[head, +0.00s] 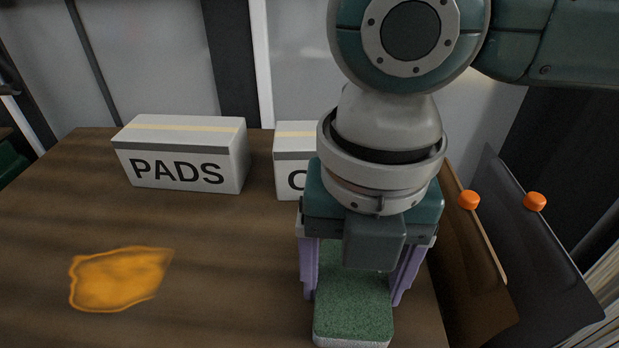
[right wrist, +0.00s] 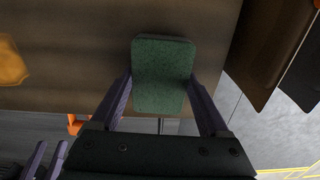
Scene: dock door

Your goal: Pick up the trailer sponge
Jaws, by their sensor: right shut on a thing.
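The sponge (head: 353,305) is a block with a green top and a pale lower layer, near the front of the brown table. It also shows in the right wrist view (right wrist: 163,75). My right gripper (head: 352,290) points down and is shut on the sponge, with a purple finger on each side. I cannot tell whether the sponge touches the table. In the right wrist view, purple fingers, apparently of my left gripper (right wrist: 48,160), show at the lower left edge; their opening is unclear.
An orange spill (head: 118,280) lies on the table (head: 230,290) at left. A white PADS box (head: 185,155) and a partly hidden box (head: 291,160) stand at the back. Brown (head: 470,260) and dark (head: 535,250) panels with orange knobs stand beside the table's right edge.

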